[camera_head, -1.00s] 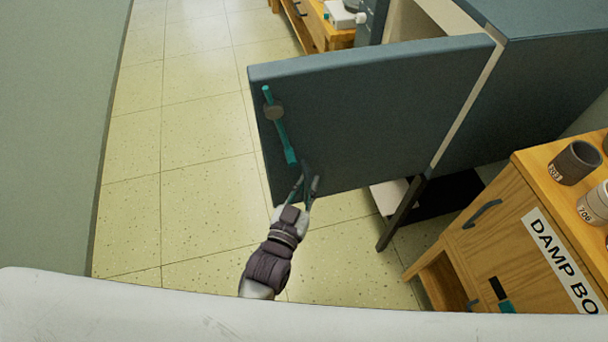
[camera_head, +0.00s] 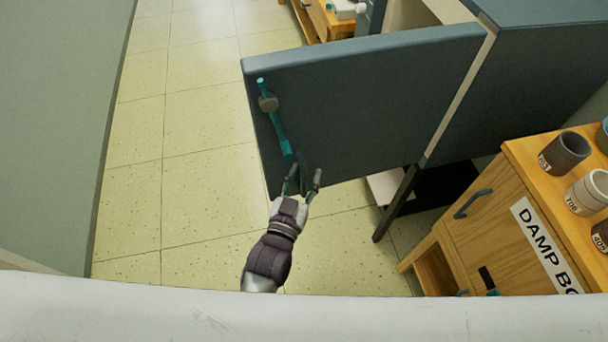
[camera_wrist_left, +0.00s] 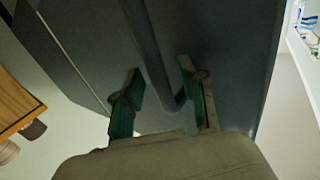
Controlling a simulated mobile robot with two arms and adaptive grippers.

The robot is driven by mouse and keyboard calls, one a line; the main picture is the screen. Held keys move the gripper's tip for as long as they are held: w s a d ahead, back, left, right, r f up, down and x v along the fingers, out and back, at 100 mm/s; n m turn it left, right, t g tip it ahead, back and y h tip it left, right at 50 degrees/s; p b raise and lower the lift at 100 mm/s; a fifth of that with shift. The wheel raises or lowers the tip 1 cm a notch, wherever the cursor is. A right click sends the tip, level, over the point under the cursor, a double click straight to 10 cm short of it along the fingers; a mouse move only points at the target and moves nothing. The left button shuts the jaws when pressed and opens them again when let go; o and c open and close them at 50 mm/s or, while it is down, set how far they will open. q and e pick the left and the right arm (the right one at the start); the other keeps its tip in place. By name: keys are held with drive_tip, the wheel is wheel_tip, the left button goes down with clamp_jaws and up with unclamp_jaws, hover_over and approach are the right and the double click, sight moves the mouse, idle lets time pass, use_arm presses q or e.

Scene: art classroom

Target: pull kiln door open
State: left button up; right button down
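The kiln door (camera_head: 365,105) is a thick blue-grey slab in the head view. A teal latch bar (camera_head: 278,125) with a round grey knob is on the door's left part. My left gripper (camera_head: 302,180) is at the door's lower left, below the latch bar, with its fingers apart. In the left wrist view, the gripper (camera_wrist_left: 162,95) has a dark bar-like handle (camera_wrist_left: 152,55) between its green-padded fingers; contact is unclear. My right gripper is out of view.
A wooden damp box cabinet (camera_head: 470,235) with several cups on top stands at the right, near the kiln's dark leg (camera_head: 398,205). The tiled floor (camera_head: 165,180) left of the door is clear. A grey-green surface (camera_head: 55,120) borders the left side.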

use_arm(q)
drive_tip(key=v, duration=1.2)
idle(0.4)
drive_tip(key=s+a+f+g+y, duration=0.1)
drive_tip(key=s+f+g, duration=0.1)
drive_tip(key=f, duration=0.7)
drive_tip(key=s+a+f+g, duration=0.1)
drive_tip(key=s+f+g, duration=0.15)
drive_tip(key=f, duration=0.65)
drive_tip(key=s+a+f+g+y, duration=0.1)
drive_tip(key=s+a+f+g, duration=0.15)
drive_tip(key=f, duration=0.65)
drive_tip(key=s+a+f+g+y, duration=0.1)
drive_tip(key=s+a+f+g, duration=0.3)
drive_tip(key=s+a+f, duration=0.3)
drive_tip(key=s+a+f+n+g+y, duration=0.1)
drive_tip(key=s+a+f+g, duration=0.4)
drive_tip(key=s+f, duration=0.6)
drive_tip(key=shift+s+a+y, duration=0.6)
drive_tip(key=shift+s+a, duration=0.3)
drive_tip(key=shift+a, duration=0.15)
